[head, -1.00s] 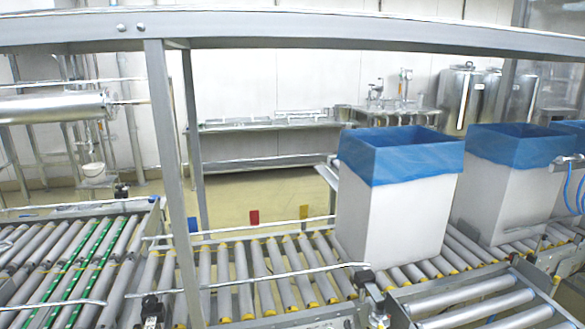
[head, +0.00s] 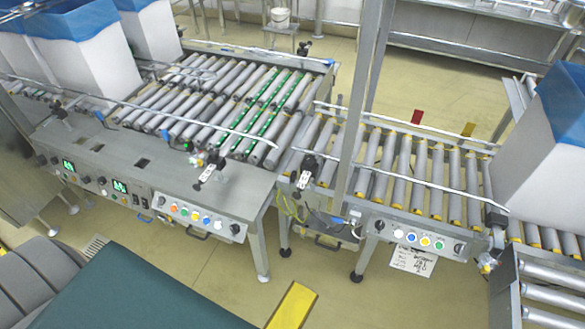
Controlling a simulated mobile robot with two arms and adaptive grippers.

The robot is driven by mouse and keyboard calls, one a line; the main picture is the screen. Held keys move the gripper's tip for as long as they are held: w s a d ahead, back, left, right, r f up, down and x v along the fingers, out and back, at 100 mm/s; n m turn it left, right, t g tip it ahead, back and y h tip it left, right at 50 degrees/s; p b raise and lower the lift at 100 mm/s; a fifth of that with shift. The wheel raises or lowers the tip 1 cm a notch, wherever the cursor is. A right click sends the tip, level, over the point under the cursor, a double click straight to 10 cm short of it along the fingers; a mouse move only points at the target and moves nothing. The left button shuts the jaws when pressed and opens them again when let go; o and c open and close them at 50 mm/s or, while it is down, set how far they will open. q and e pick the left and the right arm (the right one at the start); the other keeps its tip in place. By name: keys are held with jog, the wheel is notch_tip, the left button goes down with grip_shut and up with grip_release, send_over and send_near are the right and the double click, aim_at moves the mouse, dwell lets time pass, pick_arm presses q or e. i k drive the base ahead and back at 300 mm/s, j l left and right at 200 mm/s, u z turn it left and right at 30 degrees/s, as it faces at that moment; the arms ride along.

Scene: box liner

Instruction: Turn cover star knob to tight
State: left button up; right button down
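Neither of my grippers is in the head view. No knob can be told for sure as the cover star knob. Several small dark knobs (head: 102,181) sit on the sloped front panel of the left conveyor (head: 225,200), beside green digital displays (head: 69,165). Black clamp-like fittings hold the guide rails, one at the front of the middle conveyor (head: 308,165) and another near the right box (head: 493,215). They are too small to tell their shape or how tight they are.
Button strips sit on the left conveyor (head: 198,216) and middle conveyor (head: 425,240). Blue-lined white boxes stand at left (head: 88,65) and right (head: 535,150). A dark green surface (head: 130,290) fills the bottom left. Yellow floor (head: 330,290) shows in front, with a yellow strip (head: 291,306).

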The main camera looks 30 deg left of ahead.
aim_at(309, 159)
jog(key=u, duration=0.8)
